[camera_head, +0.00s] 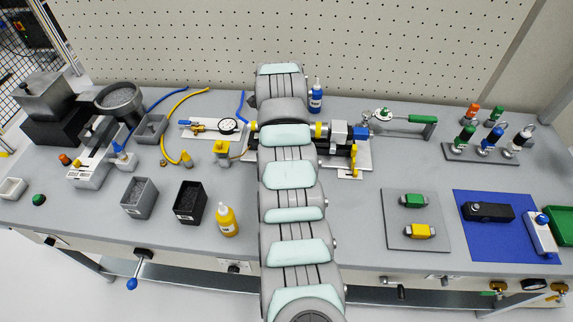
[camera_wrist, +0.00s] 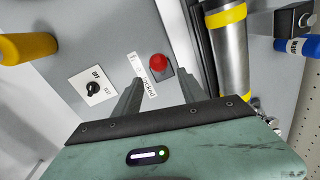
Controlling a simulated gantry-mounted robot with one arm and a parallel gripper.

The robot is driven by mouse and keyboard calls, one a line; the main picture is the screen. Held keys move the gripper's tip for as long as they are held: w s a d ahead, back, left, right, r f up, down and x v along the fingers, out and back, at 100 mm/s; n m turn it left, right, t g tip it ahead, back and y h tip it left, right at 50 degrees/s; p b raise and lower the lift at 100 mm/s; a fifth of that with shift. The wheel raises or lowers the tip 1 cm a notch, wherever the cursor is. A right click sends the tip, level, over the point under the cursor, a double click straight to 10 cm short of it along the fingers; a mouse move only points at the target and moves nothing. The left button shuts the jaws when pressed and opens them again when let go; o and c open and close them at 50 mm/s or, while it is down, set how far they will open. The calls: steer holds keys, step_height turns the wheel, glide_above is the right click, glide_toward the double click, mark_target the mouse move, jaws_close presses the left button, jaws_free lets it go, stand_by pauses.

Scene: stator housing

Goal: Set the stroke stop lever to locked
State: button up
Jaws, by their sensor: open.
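A red round knob (camera_wrist: 158,62) sits on a small dark base beside a white label (camera_wrist: 148,88) that ends in "locked"; I take this to be the stroke stop lever. Its arm and its exact position cannot be made out from above. My gripper (camera_wrist: 159,83) is open in the wrist view, its two dark fingers apart. The knob shows just beyond and between the fingertips, with nothing visible between the fingers. I cannot tell the height gap. In the head view my own arm covers the gripper and the knob.
A silver cylinder with yellow bands (camera_wrist: 230,50) lies right of the knob. A black rotary switch (camera_wrist: 95,89) on a white plate is to the left, near a yellow post (camera_wrist: 25,48). A blue bottle (camera_head: 316,97) stands behind my arm. Grey bench surface surrounds the knob's left side.

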steer(key=f, duration=0.5)
steer(key=w+f+b, duration=0.1)
steer(key=f, duration=0.2)
steer(key=shift+d+f, duration=0.1)
steer(key=shift+c, duration=0.3)
jaws_close()
stand_by(1.0)
